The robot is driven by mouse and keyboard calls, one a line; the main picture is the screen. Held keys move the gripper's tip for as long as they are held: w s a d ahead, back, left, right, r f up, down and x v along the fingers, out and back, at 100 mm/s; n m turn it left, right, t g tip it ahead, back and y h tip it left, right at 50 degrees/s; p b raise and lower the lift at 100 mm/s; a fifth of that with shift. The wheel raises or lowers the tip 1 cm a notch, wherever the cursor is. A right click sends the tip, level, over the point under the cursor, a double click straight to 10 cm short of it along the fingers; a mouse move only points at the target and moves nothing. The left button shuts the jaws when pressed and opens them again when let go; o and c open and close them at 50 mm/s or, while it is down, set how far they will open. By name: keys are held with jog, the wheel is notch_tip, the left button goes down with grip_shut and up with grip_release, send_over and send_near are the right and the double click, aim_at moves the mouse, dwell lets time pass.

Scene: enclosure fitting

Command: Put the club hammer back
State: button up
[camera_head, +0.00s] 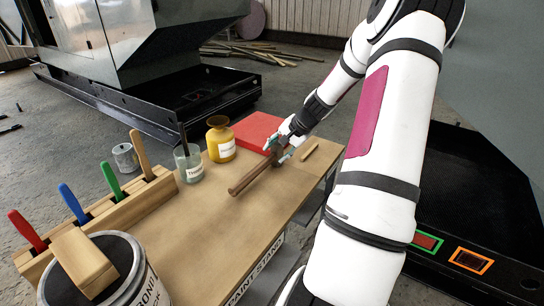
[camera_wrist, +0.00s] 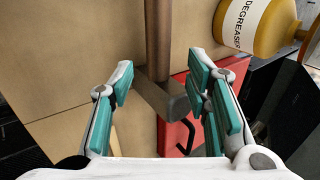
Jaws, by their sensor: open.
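The club hammer (camera_head: 252,178) lies on the wooden bench top, its brown handle pointing toward the front left in the head view. Its head is partly hidden by my gripper (camera_head: 280,150). In the wrist view, the hammer's dark grey head (camera_wrist: 160,103) lies between the teal finger pads of my gripper (camera_wrist: 160,88), with the handle running up and away. The fingers are open, with a gap on the left side. The right pads are close to the head's right end; I cannot tell whether they touch.
A red case (camera_head: 258,131) lies behind the hammer. A yellow degreaser bottle (camera_head: 220,140) and a glass jar (camera_head: 189,165) stand to the left. A wooden rack (camera_head: 100,213) holds several coloured-handled tools. A bucket (camera_head: 125,280) stands front left. The front middle of the bench is clear.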

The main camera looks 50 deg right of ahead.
jog(key=v, duration=0.6)
jog(key=a+r+n+g, duration=0.2)
jog(key=a+r+n, duration=0.3)
jog(key=a, duration=0.9)
jog(key=a+r+n+g, duration=0.2)
jog(key=a+r+n, duration=0.3)
jog(key=a, duration=0.8)
jog(key=s+a+r+n, duration=0.3)
jog(key=s+a+r, duration=0.2)
jog(key=s+a, duration=0.7)
jog(key=s+a+n+g, duration=0.1)
jog(key=s+a+n, duration=0.2)
jog(key=s, duration=0.7)
jog(key=shift+s+a+f+n+p, duration=0.25)
jog(key=shift+a+n+p, duration=0.15)
jog(key=shift+n, duration=0.1)
jog(key=shift+r, duration=0.1)
notch_tip(320, 180, up, 13)
jog(key=t+p, duration=0.2)
jog(key=p, duration=0.9)
jog(key=shift+d+p, duration=0.25)
jog(key=shift+p, duration=0.1)
